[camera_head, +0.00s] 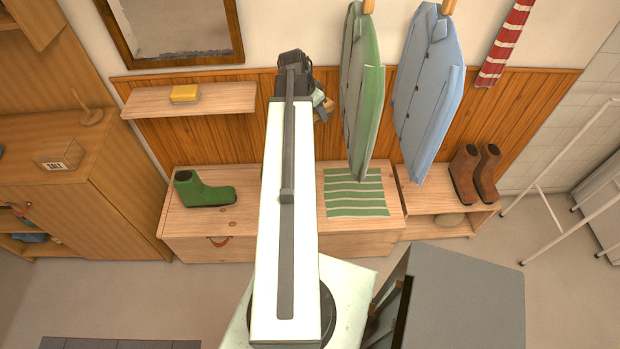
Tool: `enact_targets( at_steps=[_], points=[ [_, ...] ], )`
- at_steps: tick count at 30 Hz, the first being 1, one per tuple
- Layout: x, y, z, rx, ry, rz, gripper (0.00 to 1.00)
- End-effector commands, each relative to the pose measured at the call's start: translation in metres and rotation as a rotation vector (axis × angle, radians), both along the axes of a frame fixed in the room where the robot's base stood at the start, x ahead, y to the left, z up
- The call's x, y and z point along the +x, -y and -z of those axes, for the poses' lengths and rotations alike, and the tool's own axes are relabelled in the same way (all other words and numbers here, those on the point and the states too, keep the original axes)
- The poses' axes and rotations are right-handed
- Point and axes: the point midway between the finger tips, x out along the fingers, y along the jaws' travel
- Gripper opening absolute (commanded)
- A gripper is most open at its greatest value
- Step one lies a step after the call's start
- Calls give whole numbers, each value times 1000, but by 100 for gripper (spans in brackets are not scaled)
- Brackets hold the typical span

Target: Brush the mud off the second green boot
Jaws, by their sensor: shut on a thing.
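One green boot (205,192) stands on the left part of the wooden bench, toe to the right. I cannot make out mud on it from here. No other green boot shows; my arm hides the middle of the bench. My gripper (322,108) is at the far end of my arm, high in front of the wood panelling, to the right of and well above the boot.
A green striped mat (355,192) lies on the bench (240,245). Green (362,100) and blue (428,95) coats hang close right of my gripper. A shelf (190,99) holds a yellow block (185,94). Brown boots (475,174) stand at right.

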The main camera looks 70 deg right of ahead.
Motion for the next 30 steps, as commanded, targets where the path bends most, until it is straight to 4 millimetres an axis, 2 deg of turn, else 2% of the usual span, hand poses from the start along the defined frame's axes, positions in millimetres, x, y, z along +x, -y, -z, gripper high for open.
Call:
enact_targets(
  at_steps=[5, 8, 24, 27, 30],
  points=[
    [2, 5, 68, 0, 0, -10, 11],
    [6, 9, 118, 1, 1, -23, 11],
    [37, 24, 356, -1, 1, -111, 11],
    [42, 26, 394, 0, 0, -126, 11],
    [46, 28, 421, 0, -1, -138, 11]
  ],
)
